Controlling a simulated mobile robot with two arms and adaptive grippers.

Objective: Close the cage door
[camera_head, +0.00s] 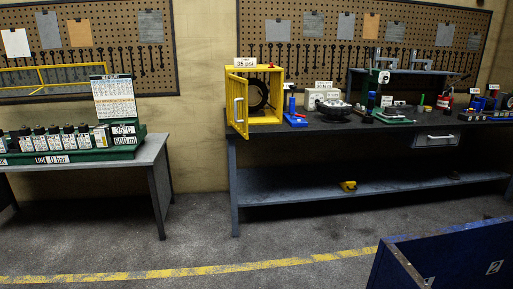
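A pale vertical handle (239,110) is on the door. A dark round wheel or tyre (256,94) sits inside the cage, partly hidden by the door and bars. Neither of my grippers shows in the head view.
The workbench (330,124) carries tools and devices right of the cage. A blue bin (450,255) fills the lower right. The floor (200,245) before the cage is clear.

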